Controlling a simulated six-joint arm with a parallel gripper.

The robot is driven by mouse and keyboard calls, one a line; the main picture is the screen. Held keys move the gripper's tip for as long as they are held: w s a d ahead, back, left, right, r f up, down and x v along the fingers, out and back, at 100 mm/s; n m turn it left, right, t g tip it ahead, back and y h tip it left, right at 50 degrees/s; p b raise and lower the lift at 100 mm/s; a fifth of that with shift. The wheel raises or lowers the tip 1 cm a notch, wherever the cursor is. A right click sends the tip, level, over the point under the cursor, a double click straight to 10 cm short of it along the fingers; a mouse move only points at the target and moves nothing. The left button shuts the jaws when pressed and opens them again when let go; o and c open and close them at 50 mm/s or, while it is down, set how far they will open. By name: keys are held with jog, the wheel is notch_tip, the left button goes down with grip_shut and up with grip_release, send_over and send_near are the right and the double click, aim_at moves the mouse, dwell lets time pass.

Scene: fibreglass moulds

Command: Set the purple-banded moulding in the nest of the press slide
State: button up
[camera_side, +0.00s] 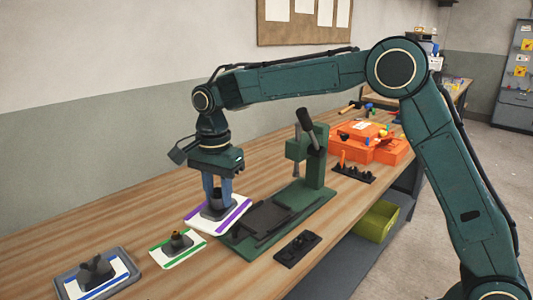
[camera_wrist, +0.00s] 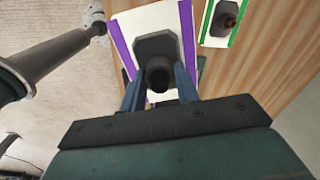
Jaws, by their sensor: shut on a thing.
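The purple-banded moulding (camera_side: 234,216) is a white plate with purple bands along two edges and a dark block with a round stub on top. It also shows in the wrist view (camera_wrist: 185,22). My gripper (camera_side: 217,205) points down with its blue fingers shut on the dark block; in the wrist view the fingers (camera_wrist: 160,82) flank the stub. The plate looks held above the bench, near the left end of the green press (camera_side: 318,160). The press slide (camera_side: 268,217) is a dark plate on the green base. The plate partly covers the base's near left end, and I cannot make out the nest's details.
A green-banded moulding (camera_side: 160,250) lies left of the held one, also in the wrist view (camera_wrist: 207,22). A blue-banded moulding (camera_side: 120,268) lies in a grey tray (camera_side: 62,277). A black holder (camera_side: 298,248) is in front of the press. An orange case (camera_side: 385,152) stands behind.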

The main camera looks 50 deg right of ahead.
jog(key=s+d+f+n, duration=0.1)
jog(key=d+f+n, duration=0.1)
jog(key=d+n, duration=0.3)
jog(key=s+d+f+n, duration=0.1)
jog(key=d+f+n, duration=0.2)
jog(key=d+n, duration=0.3)
jog(key=shift+s+d, duration=0.25)
jog(key=shift+d, duration=1.15)
jog(key=shift+a, duration=0.1)
jog(key=m, duration=1.3)
send_near(205, 214)
jog(key=f, duration=0.2)
jog(key=d+f, duration=0.1)
jog(key=f, duration=0.2)
jog(key=shift+w+d+f, duration=0.15)
jog(key=shift+d+f, duration=0.15)
jog(key=shift+a+r+m, duration=0.3)
jog(key=shift+a+m, duration=0.3)
jog(key=shift+a, duration=0.25)
jog(key=shift+f, duration=0.15)
notch_tip(205, 214, down, 19)
jog(key=shift+f, duration=0.15)
